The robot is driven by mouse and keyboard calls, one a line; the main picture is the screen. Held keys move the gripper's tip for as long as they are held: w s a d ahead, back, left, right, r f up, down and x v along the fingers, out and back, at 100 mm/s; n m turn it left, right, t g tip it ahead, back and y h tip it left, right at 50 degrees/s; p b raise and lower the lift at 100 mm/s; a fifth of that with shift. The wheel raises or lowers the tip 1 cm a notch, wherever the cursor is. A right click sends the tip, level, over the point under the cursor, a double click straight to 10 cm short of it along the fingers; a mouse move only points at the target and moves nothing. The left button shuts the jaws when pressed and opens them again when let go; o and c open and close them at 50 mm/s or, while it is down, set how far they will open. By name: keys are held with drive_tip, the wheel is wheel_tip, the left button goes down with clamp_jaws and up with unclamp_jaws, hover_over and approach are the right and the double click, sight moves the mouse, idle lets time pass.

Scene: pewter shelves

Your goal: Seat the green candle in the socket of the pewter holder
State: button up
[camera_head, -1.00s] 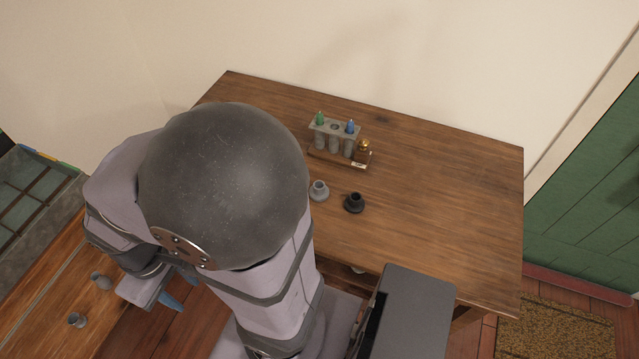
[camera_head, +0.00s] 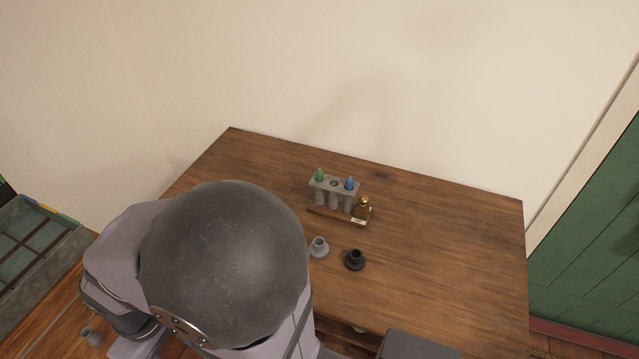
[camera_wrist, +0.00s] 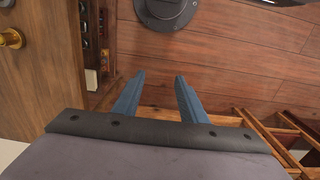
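The green candle (camera_head: 319,174) stands in the left hole of a grey rack (camera_head: 334,187) on the wooden table. A grey holder (camera_head: 319,248), which looks like the pewter one, stands on the table in front of the rack, its socket facing up and apparently empty. My gripper (camera_wrist: 160,78) shows in the wrist view with its two blue fingers apart and nothing between them. It points at wooden floor boards, away from the candle and holder. In the head view my arm's large grey joint hides part of the table, and the gripper is out of sight.
A blue candle (camera_head: 350,184) stands in the rack's right hole; the middle hole looks empty. A brass-topped bottle (camera_head: 362,208) stands beside the rack. A black holder (camera_head: 354,260) is right of the grey one. Another grey piece (camera_head: 91,337) is at lower left. The table's right side is clear.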

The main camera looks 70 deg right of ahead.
drive_tip(key=shift+d, duration=0.1)
drive_tip(key=s+d+f+m+g+y+p, duration=0.1)
drive_tip(key=s+d+f+m, duration=0.2)
drive_tip(key=d, duration=0.4)
drive_tip(key=s+d+f+m+g+y+p, duration=0.1)
drive_tip(key=s+d+m, duration=0.2)
drive_tip(key=d+m, duration=0.25)
drive_tip(key=m+t+h, duration=0.3)
drive_tip(key=m+h, duration=0.3)
approach(319, 172)
wheel_tip(319, 172, down, 3)
drive_tip(key=shift+d+p+x, duration=0.25)
drive_tip(key=shift+p+x, duration=0.95)
drive_tip(key=shift+x, duration=0.6)
drive_tip(key=shift+d+p+x, duration=0.2)
drive_tip(key=shift+p+x, duration=1)
drive_tip(key=shift+x, duration=0.65)
drive_tip(key=shift+r, duration=0.25)
clamp_jaws()
